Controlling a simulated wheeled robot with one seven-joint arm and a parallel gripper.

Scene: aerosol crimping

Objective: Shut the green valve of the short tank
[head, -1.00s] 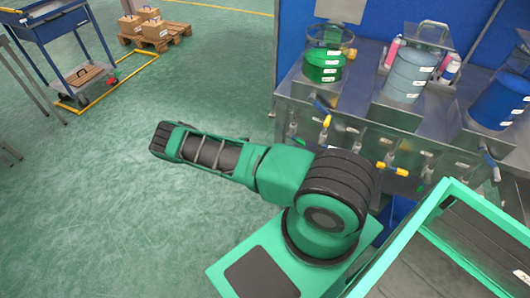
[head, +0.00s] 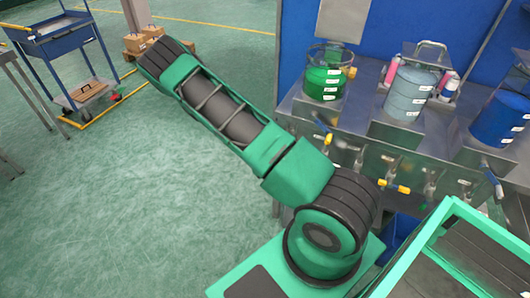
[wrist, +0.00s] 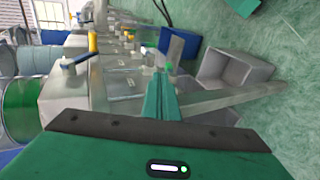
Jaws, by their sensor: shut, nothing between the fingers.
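In the head view the short green tank (head: 324,82) stands at the left end of the steel bench. It also shows at the left edge of the wrist view (wrist: 18,108). Below it in the head view hang small valves, one with a yellow handle (head: 328,140). I cannot make out a green handle there for certain. In the wrist view my gripper (wrist: 161,80) is shut and empty, pointing along the bench front. A small bright green piece (wrist: 169,66) shows by its tips; I cannot tell whether it is a valve handle. The head view does not show my gripper.
The steel bench (head: 375,130) also holds a grey-blue tank (head: 405,92) and a blue tank (head: 500,118). Another yellow handle (head: 395,187) sticks out lower right. In the wrist view a blue bin (wrist: 178,45) and a grey bin (wrist: 232,72) lie ahead.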

